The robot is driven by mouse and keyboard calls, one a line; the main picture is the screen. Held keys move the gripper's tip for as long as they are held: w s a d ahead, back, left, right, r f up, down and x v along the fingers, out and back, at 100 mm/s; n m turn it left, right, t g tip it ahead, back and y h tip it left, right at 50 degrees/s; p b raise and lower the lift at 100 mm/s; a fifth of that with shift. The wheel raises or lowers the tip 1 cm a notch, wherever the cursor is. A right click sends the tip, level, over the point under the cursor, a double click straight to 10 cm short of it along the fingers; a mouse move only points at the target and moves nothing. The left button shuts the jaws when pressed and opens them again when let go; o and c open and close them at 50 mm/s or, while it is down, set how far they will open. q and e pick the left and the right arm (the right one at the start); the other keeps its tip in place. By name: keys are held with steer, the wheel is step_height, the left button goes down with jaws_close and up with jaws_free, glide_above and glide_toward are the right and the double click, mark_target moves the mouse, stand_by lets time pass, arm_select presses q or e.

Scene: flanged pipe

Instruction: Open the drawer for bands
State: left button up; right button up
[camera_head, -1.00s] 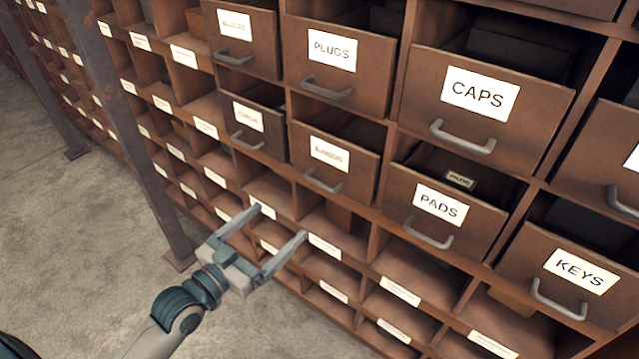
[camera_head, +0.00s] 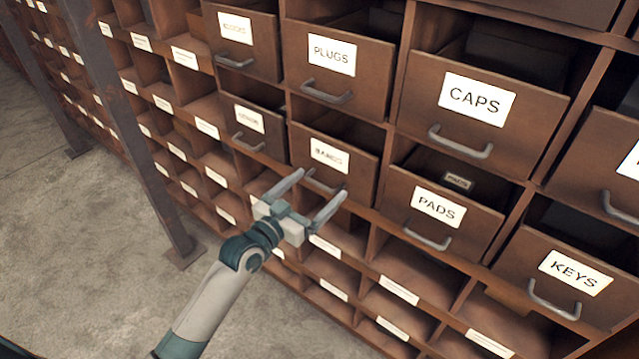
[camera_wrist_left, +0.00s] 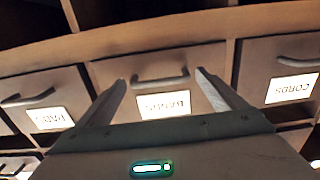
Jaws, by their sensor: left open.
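The bands drawer (camera_head: 352,168) is a brown wooden drawer with a white label and a grey bar handle (camera_head: 322,183). It sits between the cords drawer (camera_head: 246,121) and the pads drawer (camera_head: 416,228) in the head view. My left gripper (camera_head: 320,186) is open, its two fingers pointing up at the bands handle from below. In the left wrist view the bands drawer (camera_wrist_left: 210,68) appears upside down, its handle (camera_wrist_left: 160,82) between the open fingers (camera_wrist_left: 165,78). I cannot tell whether the fingers touch the handle. My right gripper is not in view.
The plugs drawer (camera_head: 352,72) is above, with the caps drawer (camera_head: 525,118) and keys drawer (camera_head: 542,300) to the right. Open cubbyholes lie below. A metal post (camera_head: 140,130) stands at the left, beside bare floor (camera_head: 60,230).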

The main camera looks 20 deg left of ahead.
arm_select(q)
steer(key=shift+x, duration=0.85)
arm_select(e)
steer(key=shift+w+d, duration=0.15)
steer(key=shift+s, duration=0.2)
